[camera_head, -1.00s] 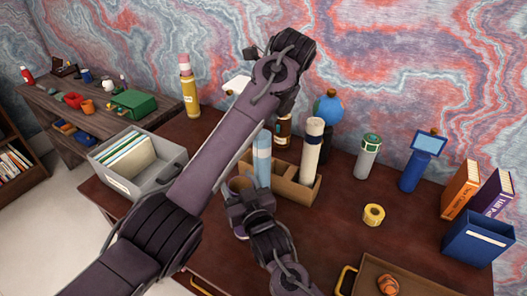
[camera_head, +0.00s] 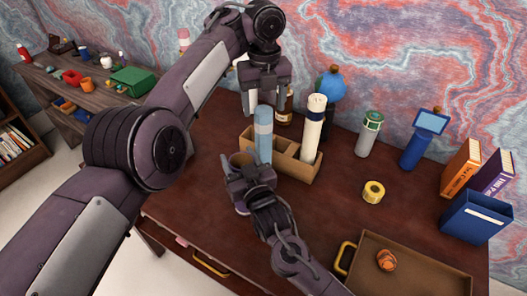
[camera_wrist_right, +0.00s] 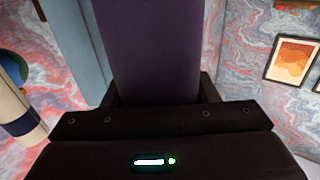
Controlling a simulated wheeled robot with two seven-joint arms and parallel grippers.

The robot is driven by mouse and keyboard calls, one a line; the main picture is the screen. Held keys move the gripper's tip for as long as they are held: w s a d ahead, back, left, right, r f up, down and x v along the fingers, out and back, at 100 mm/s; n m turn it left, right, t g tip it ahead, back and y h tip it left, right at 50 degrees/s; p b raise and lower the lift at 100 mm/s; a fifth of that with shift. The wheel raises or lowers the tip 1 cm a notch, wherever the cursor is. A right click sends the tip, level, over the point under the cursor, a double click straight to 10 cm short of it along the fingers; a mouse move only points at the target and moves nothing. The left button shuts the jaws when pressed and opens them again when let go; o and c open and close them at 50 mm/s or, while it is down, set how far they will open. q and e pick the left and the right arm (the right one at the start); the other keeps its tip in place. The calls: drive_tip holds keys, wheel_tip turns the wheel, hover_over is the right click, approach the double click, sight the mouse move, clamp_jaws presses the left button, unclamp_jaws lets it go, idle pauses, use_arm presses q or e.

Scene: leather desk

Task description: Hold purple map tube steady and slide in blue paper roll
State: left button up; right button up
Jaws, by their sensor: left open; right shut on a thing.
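The purple map tube (camera_wrist_right: 155,50) stands in the jaws of my right gripper (camera_head: 240,168), which is shut on it. In the head view this gripper hides most of the tube. The light blue paper roll (camera_head: 263,145) stands upright in a wooden organizer (camera_head: 298,167), just behind and right of my right gripper. It also shows at the left of the right wrist view (camera_wrist_right: 80,45). My left gripper (camera_head: 265,108) is open and points down at the top of the blue roll. Whether its fingers stand around the roll or behind it, I cannot tell.
A cream roll with dark blue bands (camera_head: 313,130) stands in the organizer's right part. A brown bottle (camera_head: 286,105) and a globe (camera_head: 331,87) are behind. Yellow tape (camera_head: 374,191) and a brown tray (camera_head: 405,270) lie right. The desk's front middle is clear.

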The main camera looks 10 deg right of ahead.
sight(263, 127)
use_arm(q)
wheel_tip(263, 127, down, 8)
drive_tip(key=shift+w+a+r, duration=0.1)
drive_tip(key=shift+w, duration=0.05)
idle(0.3)
drive_tip(key=shift+c, duration=0.2)
